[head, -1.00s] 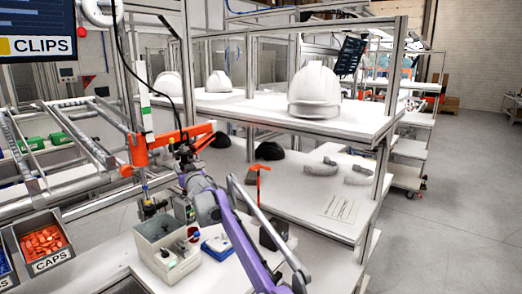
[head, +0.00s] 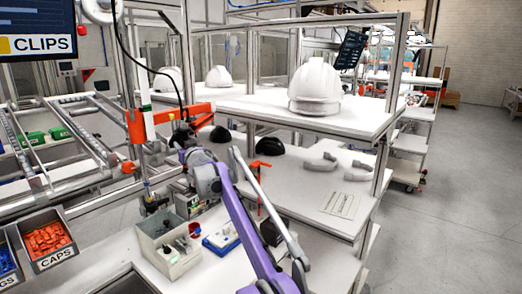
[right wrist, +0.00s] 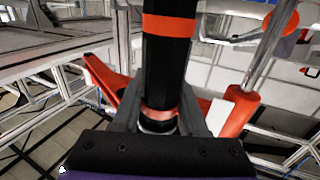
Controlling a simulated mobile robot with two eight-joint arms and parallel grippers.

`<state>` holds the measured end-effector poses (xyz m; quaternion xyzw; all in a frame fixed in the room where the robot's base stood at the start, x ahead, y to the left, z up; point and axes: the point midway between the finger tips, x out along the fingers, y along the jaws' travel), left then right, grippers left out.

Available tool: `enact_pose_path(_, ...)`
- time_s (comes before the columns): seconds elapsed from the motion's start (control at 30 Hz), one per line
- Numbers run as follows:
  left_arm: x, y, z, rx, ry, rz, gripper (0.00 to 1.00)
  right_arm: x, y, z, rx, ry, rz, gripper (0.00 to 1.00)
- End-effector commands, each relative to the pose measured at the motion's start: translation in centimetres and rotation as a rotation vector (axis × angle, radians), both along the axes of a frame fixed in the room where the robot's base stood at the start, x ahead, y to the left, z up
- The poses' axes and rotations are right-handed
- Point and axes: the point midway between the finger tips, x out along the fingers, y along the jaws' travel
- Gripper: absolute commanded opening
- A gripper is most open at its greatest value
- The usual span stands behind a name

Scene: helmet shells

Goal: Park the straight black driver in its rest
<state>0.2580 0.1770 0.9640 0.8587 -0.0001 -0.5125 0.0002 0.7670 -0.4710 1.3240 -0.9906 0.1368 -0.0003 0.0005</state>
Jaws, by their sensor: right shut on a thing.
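The straight black driver (right wrist: 166,62) fills the middle of the right wrist view, a dark cylinder with an orange band and a red ring low down. My right gripper (right wrist: 158,108) is shut around it. In the head view my purple right arm reaches up and left, and my right gripper (head: 182,142) is small beside an orange bracket (head: 150,122) on an upright post. Orange-red parts (right wrist: 238,112) flank the driver in the right wrist view. I cannot tell which part is the rest, or whether the driver touches it. My left gripper is out of view.
A grey divided bin (head: 168,246) and a blue-and-white tray (head: 221,238) stand on the bench below the arm. A CAPS bin (head: 48,245) sits at left. A white helmet shell (head: 315,88) is on the shelf behind. A dark cable hangs near the post.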

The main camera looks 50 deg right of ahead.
Motion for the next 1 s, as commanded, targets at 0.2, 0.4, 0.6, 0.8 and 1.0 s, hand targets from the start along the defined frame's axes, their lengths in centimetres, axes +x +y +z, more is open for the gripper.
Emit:
enact_pose_path(0.2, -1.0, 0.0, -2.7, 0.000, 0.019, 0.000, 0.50, -1.9, -2.0, -0.7, -0.001, 0.004, -0.004, 0.00)
enact_pose_path(0.4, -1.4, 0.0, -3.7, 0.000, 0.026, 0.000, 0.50, -3.4, -3.7, -0.5, -0.001, 0.003, -0.004, 0.00)
enact_pose_path(0.6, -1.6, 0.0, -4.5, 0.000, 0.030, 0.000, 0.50, -4.9, -5.3, -0.3, -0.001, 0.002, -0.004, 0.00)
enact_pose_path(0.8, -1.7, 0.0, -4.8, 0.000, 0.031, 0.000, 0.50, -5.6, -6.0, -0.2, -0.001, 0.001, -0.001, 0.00)
enact_pose_path(1.0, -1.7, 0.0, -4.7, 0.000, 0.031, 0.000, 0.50, -5.6, -6.0, -0.2, -0.001, 0.001, -0.001, 0.00)
